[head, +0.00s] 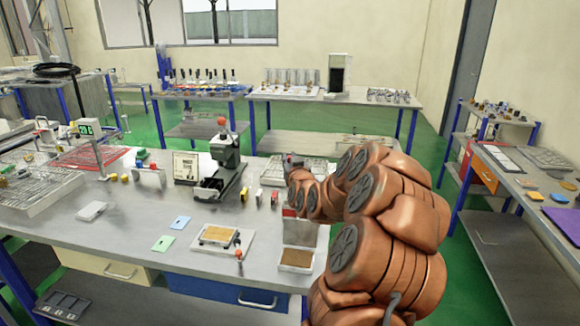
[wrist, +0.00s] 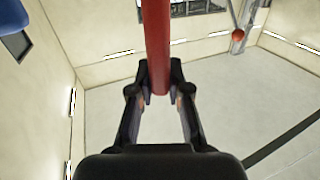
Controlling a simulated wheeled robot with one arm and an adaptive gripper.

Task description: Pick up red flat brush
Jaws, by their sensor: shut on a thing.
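My gripper (wrist: 160,88) shows in the wrist view with its two dark fingers on either side of a red bar, which I take to be the handle of the red flat brush (wrist: 157,45). The fingers are shut on its lower end, and the bar runs up out of the top of the picture. The bristles are not in view. In the head view my copper-coloured arm reaches over the right part of the near table, and I cannot make out the brush there.
The near table (head: 135,222) holds a grey-green press (head: 228,165) with a red knob, a white tray with a tan block (head: 218,235) and a brown-filled box (head: 296,260). A far table (head: 385,103) stands behind. A side table with an orange bin (head: 487,172) is at right.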

